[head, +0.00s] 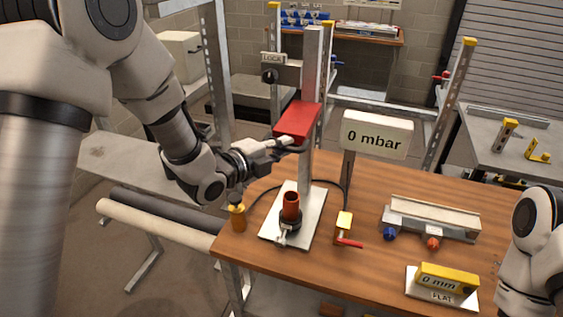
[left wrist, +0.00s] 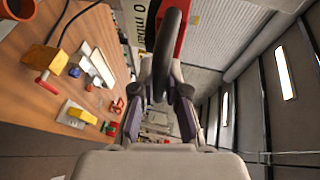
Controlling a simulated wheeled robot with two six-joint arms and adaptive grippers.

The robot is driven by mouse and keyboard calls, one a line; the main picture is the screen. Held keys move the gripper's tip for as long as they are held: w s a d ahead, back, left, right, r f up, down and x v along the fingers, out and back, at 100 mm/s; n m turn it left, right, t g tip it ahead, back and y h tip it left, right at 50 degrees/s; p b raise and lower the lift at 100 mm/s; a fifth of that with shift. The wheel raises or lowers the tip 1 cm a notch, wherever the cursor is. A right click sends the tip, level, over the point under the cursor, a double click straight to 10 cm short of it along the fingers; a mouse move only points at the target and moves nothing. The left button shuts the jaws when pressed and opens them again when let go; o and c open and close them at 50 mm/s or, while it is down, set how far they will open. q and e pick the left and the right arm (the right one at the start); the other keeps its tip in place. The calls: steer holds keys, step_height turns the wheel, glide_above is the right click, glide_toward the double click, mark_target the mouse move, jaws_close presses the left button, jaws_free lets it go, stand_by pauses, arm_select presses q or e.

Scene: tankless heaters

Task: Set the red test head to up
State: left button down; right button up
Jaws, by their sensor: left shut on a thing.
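The red test head (head: 297,121) sits high on a grey metal post (head: 311,70) on the table, above a red pipe piece (head: 290,206) on a pale base plate (head: 272,237). There is a clear gap between the head and the pipe piece. My left gripper (head: 284,143) is shut on the dark handle (head: 297,149) at the head's lower front. In the left wrist view, the dark handle (left wrist: 169,50) runs between my gripper's fingers (left wrist: 160,98), with the red head (left wrist: 183,30) beside it. My right gripper is out of view.
A sign (head: 376,134) reads 0 mbar. A yellow valve with red lever (head: 345,225), a metal rail fixture (head: 432,217) and a yellow 0 mm gauge (head: 447,280) stand on the wooden table (head: 375,270).

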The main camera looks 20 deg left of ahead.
arm_select(q)
steer(key=shift+r, duration=0.45)
steer(key=shift+f, duration=0.1)
steer(key=c, duration=1.2)
jaws_free()
steer(key=v, duration=0.7)
steer(key=shift+s+a, duration=0.1)
steer(key=shift+s, duration=0.1)
steer(key=shift+w, duration=0.1)
